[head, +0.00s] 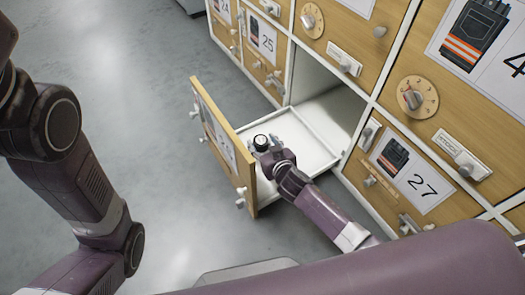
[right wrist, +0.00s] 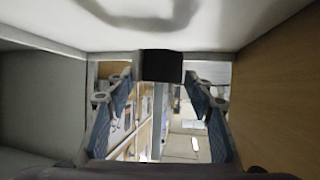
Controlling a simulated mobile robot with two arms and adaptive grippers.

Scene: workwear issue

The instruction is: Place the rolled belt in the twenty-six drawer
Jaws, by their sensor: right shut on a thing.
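The rolled belt (head: 260,141) is a small black coil with a pale top. My right gripper (head: 264,149) is shut on it, over the white inside of an open drawer (head: 312,152). In the right wrist view the belt (right wrist: 162,66) shows as a dark block at the fingertips (right wrist: 160,80), between blue-padded fingers. The drawer stands pulled out between the doors marked 25 and 27. Its wooden front (head: 222,140) carries a label whose number I cannot read. I cannot tell whether the belt touches the drawer floor. My left gripper is out of view.
Closed wooden fronts stand around the open slot: 25 (head: 262,42) at upper left and 27 (head: 405,175) at lower right. They carry dials, handles and small knobs. The drawer floor around the belt looks clear. Grey floor (head: 150,100) lies open to the left.

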